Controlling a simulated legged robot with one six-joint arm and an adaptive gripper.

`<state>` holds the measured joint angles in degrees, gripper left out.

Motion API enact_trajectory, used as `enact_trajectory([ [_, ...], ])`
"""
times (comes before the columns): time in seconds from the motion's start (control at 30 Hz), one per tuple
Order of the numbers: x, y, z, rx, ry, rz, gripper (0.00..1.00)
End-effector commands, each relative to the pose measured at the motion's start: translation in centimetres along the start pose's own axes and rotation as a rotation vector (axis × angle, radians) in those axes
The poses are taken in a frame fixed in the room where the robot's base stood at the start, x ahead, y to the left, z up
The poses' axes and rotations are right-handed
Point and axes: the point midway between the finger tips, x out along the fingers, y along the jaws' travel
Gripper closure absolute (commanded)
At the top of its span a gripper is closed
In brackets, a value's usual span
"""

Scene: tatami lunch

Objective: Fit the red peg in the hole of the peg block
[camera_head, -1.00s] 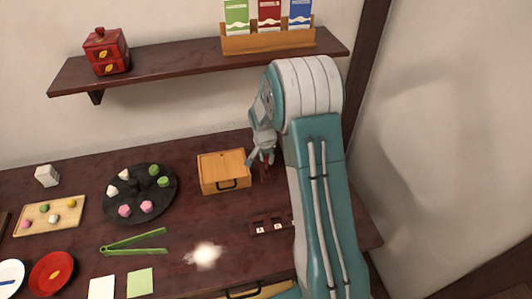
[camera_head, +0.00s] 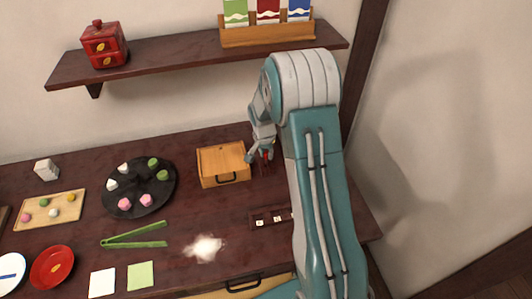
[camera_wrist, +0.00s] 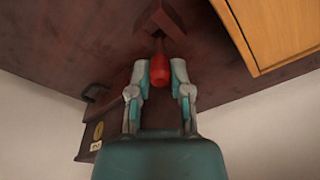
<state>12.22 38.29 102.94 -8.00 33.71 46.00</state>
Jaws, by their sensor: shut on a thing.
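My gripper (camera_wrist: 160,76) is shut on the red peg (camera_wrist: 160,66), which sits between its two fingertips in the wrist view. The peg's narrow end points toward a dark reddish block (camera_wrist: 170,19) at the top of that view, which looks like the peg block. The peg's end looks close to the block; I cannot tell if it touches or has entered a hole. In the head view the gripper (camera_head: 263,153) is low over the table, just right of the wooden box, with a bit of red peg showing. The block is mostly hidden there.
A wooden box (camera_head: 222,166) stands close left of the gripper and also shows in the wrist view (camera_wrist: 280,30). A dark tray with white tiles (camera_head: 268,217) lies in front. Green tongs (camera_head: 135,236) and a round black plate (camera_head: 140,198) are further left. A shelf (camera_head: 180,60) hangs above.

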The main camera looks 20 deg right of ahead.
Motion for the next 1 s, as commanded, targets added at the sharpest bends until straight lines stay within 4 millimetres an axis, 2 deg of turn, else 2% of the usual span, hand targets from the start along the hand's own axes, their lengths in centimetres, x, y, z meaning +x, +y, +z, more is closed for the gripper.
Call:
enact_trajectory([
  [1.0,1.6,0.0,0.2,0.0,0.0,0.0,0.89],
])
